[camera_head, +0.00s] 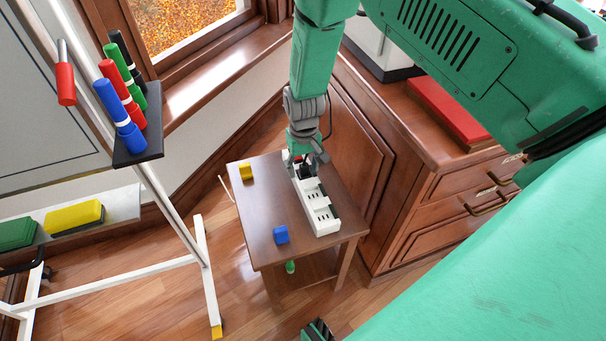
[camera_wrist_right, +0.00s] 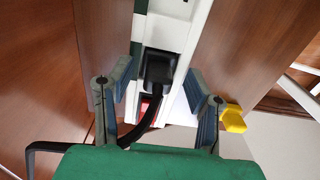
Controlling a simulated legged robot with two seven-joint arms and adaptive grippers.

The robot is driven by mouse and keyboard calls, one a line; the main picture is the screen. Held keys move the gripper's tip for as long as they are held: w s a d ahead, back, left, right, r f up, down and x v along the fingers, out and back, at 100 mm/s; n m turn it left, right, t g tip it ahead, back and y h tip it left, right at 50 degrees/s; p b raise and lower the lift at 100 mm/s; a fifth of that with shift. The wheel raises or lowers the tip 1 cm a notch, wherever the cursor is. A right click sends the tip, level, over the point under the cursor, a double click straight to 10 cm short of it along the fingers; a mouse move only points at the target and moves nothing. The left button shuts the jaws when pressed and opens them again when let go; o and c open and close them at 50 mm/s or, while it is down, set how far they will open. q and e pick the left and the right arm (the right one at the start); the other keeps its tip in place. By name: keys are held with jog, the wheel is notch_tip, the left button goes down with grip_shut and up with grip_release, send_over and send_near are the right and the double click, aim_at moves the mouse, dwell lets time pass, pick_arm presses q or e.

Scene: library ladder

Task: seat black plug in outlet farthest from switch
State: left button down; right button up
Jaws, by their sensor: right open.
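A white power strip (camera_head: 323,215) lies on a small wooden table; it also shows in the right wrist view (camera_wrist_right: 178,32). The black plug (camera_wrist_right: 158,68) is on the strip, its black cord curving down and left. Whether it is fully seated cannot be told. The red switch (camera_wrist_right: 148,107) shows just below the plug, partly hidden by plug and cord. My right gripper (camera_head: 304,160) is over the far end of the strip. In the wrist view it (camera_wrist_right: 158,92) is open, fingers on both sides of the plug with gaps. My left gripper is not clearly seen.
A wooden cabinet (camera_head: 430,190) stands right, a whiteboard stand (camera_head: 175,215) left.

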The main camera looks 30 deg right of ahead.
jog(key=shift+d, duration=0.15)
jog(key=shift+c, duration=1.2)
grip_shut()
jog(key=shift+r, duration=0.1)
